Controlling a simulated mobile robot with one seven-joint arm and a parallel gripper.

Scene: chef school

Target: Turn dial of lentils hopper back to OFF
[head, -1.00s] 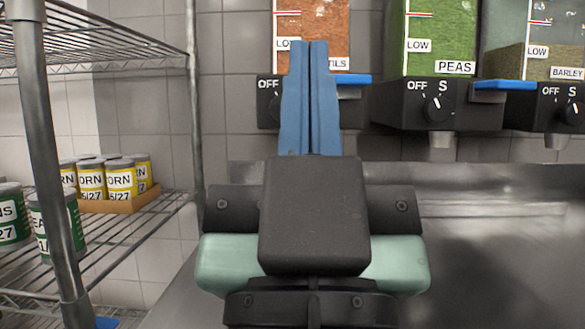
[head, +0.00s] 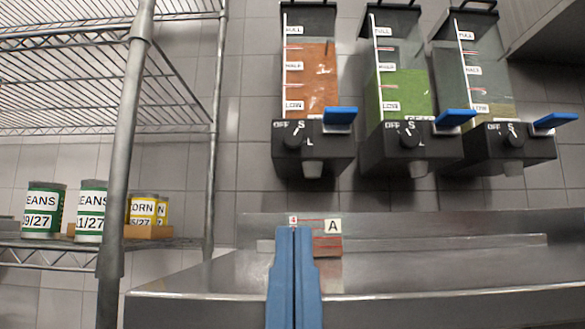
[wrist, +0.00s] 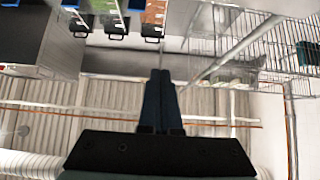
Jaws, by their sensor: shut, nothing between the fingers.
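The lentils hopper (head: 311,85), with orange-brown contents, is the leftmost of three wall hoppers in the head view. Its black dial (head: 293,137) is uncovered, between the OFF mark on its left and the S and L marks. The dial's pointer looks turned up toward S, but it is small. A blue lever (head: 340,115) sits at the right of its black base. My gripper (head: 295,229) is shut and empty, its blue fingers pointing up, well below the dial and apart from it. In the wrist view my gripper (wrist: 161,72) is also shut, with the hoppers at the top edge.
The peas hopper (head: 403,92) and barley hopper (head: 488,85) hang to the right. A small container labelled A (head: 328,245) stands on the steel counter (head: 400,270) behind my fingertips. A wire shelf post (head: 128,150) and cans (head: 92,210) are at the left.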

